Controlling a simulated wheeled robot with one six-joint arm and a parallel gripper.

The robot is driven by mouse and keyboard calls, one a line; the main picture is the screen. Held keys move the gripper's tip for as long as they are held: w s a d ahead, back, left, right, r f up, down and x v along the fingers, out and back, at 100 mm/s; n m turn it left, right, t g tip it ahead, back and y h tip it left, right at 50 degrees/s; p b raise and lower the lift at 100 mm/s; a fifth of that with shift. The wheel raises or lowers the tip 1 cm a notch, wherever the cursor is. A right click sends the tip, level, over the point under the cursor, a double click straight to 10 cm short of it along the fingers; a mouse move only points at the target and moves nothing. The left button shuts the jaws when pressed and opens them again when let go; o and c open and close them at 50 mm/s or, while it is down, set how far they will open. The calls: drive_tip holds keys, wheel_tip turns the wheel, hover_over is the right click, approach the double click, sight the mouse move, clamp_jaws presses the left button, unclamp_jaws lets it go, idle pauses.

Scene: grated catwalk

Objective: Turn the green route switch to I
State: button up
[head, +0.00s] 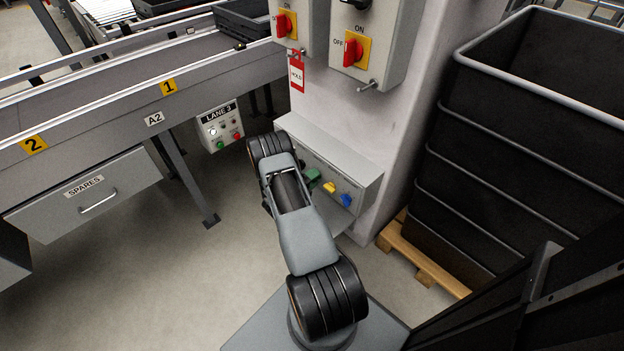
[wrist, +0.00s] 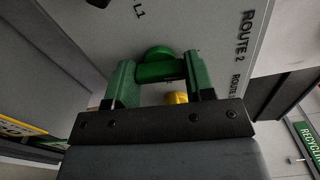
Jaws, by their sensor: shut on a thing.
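The green route switch (wrist: 155,66) shows in the wrist view between the two green fingers of my gripper (wrist: 160,78). The gripper is shut on its handle. The fingers hide part of the handle, and I cannot read which mark it points to. In the head view a green shape (head: 312,177) shows beside my arm on the front of the grey control box; I cannot tell there how much is switch and how much is finger.
A yellow knob (head: 329,187) and a blue knob (head: 346,200) sit right of the green one. Red rotary switches (head: 353,53) are above. A conveyor (head: 100,110) stands left, a dark bin (head: 500,150) right. A small lane panel (head: 220,127) is left of the box.

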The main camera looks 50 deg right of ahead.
drive_tip(key=shift+d+n, duration=0.1)
drive_tip(key=shift+n, duration=0.7)
drive_tip(key=o, duration=0.9)
drive_tip(key=a, duration=0.4)
drive_tip(key=a+p, duration=0.1)
drive_tip(key=a, duration=0.4)
drive_tip(key=w+a+p, duration=0.1)
drive_tip(key=a, duration=0.4)
drive_tip(key=shift+d, duration=0.1)
